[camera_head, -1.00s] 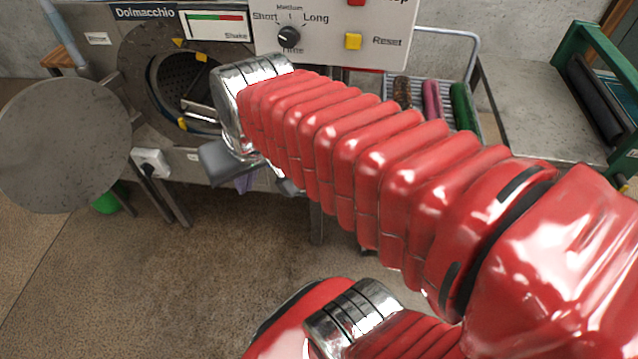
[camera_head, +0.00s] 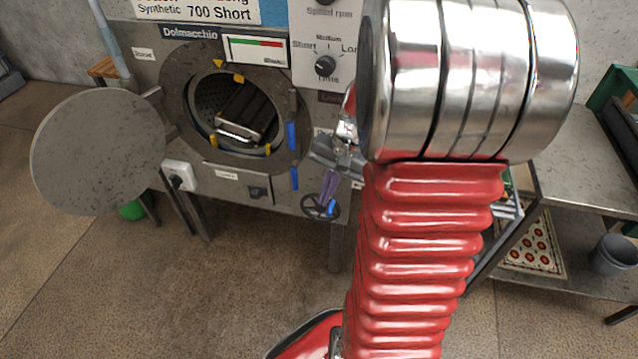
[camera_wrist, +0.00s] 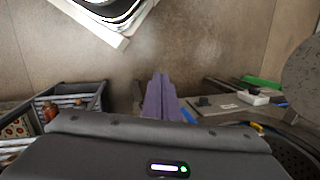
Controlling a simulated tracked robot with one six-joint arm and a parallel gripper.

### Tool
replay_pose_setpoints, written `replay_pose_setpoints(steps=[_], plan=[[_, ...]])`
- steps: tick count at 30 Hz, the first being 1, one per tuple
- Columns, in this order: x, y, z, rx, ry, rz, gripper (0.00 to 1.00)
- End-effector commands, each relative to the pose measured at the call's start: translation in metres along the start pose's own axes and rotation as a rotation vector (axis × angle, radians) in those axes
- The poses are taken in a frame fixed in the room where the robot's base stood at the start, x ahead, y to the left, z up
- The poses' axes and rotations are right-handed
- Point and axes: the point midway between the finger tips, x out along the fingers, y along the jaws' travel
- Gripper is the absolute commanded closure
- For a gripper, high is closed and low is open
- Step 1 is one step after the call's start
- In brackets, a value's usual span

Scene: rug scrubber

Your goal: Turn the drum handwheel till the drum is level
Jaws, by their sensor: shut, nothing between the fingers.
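The drum (camera_head: 205,95) shows through the round front opening of the machine, with a dark, silver-edged block inside. Yellow marks sit around the opening. I cannot tell whether the drum is level. The drum handwheel (camera_head: 320,208) is a small dark wheel with a blue part, low on the machine's front. My gripper (camera_head: 326,196) has purple fingers, shut and empty, pointing down at the handwheel's upper part. I cannot tell whether they touch it. In the wrist view the closed fingers (camera_wrist: 160,98) show, but I cannot make out the handwheel.
The round door (camera_head: 97,150) hangs open at left. A white socket box (camera_head: 179,174) and blue pieces (camera_head: 291,135) are on the machine's front. A metal table (camera_head: 575,165) with a grey bucket (camera_head: 614,255) below stands at right. The floor in front is clear.

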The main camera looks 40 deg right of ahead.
Motion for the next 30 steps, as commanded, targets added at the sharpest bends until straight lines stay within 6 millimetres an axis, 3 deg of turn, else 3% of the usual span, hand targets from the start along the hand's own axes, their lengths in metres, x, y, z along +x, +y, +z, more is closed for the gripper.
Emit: replay_pose_setpoints(steps=[6,23,30], plan=[[0.029,0.029,-0.039,0.226,-0.069,-0.05,1.0],[0.099,0.085,-0.141,0.862,-0.208,-0.26,1.0],[0.136,0.121,-0.185,1.16,-0.274,-0.369,1.0]])
